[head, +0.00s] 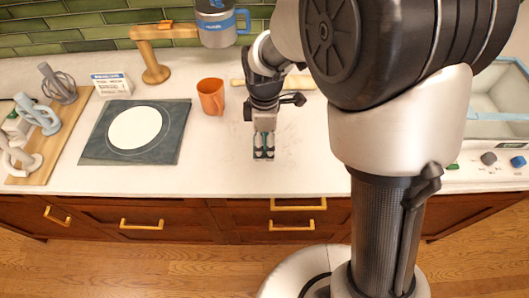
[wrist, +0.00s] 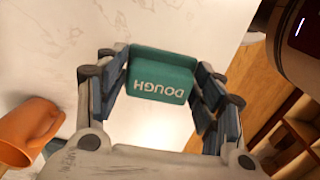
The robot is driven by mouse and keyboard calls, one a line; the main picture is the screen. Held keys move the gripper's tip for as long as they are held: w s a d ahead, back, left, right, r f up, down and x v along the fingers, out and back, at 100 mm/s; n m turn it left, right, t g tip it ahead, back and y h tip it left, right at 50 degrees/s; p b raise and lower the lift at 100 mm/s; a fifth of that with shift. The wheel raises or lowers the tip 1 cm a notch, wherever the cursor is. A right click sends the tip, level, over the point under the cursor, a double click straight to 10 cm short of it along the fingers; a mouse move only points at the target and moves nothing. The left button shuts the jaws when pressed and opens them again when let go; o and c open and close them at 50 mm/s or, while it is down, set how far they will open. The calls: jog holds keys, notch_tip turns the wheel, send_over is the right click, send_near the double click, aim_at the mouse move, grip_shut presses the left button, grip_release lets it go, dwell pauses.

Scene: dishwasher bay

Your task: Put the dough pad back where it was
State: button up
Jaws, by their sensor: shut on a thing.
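The dough pad is a teal block with the word DOUGH on it, seen in the wrist view (wrist: 162,76) between my fingers. The lettering is upside down there. My gripper (wrist: 160,95) is shut on it, with one finger at each side. In the head view my gripper (head: 264,152) points down over the front middle of the white counter, right of the orange mug. Only a little teal shows between the fingers there. I cannot tell whether the pad touches the counter.
A dark mat (head: 170,150) with a white disc (head: 134,128) lies left. The orange mug (head: 211,96) stands between mat and gripper. A rolling pin (head: 300,82) lies behind my gripper.

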aim_at(264, 151)
jog(key=shift+f+b, duration=0.75)
jog(key=shift+f, duration=1.75)
jog(key=shift+f, duration=0.25)
jog(key=o, duration=0.9)
jog(key=shift+r, duration=0.1)
jog(key=shift+r, duration=0.1)
